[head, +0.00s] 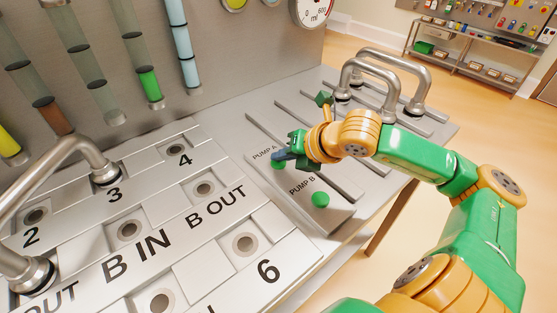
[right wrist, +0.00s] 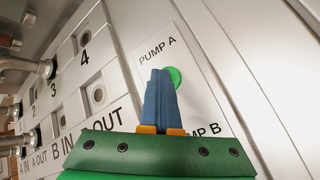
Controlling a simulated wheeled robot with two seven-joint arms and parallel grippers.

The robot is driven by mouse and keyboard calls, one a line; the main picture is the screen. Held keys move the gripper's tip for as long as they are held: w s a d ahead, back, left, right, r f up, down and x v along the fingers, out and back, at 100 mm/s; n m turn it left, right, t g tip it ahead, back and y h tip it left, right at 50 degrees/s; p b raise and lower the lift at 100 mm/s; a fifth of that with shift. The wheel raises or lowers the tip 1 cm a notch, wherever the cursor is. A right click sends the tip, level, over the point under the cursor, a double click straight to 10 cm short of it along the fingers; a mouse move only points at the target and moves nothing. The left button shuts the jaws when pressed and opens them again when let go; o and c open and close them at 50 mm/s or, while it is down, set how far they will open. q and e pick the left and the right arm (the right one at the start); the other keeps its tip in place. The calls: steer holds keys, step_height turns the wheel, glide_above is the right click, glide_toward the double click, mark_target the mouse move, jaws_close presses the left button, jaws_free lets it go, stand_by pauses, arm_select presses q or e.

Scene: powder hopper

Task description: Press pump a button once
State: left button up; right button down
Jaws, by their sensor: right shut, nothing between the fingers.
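The pump A button is a green round knob (head: 278,164) below the PUMP A label on a grey panel (head: 262,157). In the right wrist view the pump A button (right wrist: 174,77) shows just right of my fingertips and partly behind them. The pump B button (head: 320,199) is a like green knob nearer on the same panel. My right gripper (head: 283,156) is shut and empty, its blue fingers at the pump A button. It also shows in the right wrist view (right wrist: 158,75). I cannot tell if the fingertips touch the button. My left gripper is out of view.
Left of the panel is a metal board (head: 205,188) with numbered ports and bent metal pipes (head: 65,160). Tubes of coloured powder (head: 150,85) stand behind. Slotted rails and metal handles (head: 385,75) lie to the right. A shelf (head: 470,62) stands far back.

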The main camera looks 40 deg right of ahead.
mark_target(281, 165)
steer(key=shift+r+p, duration=0.5)
steer(key=shift+r, duration=0.25)
step_height(281, 165, up, 5)
steer(key=p, duration=0.4)
steer(key=shift+r, duration=0.1)
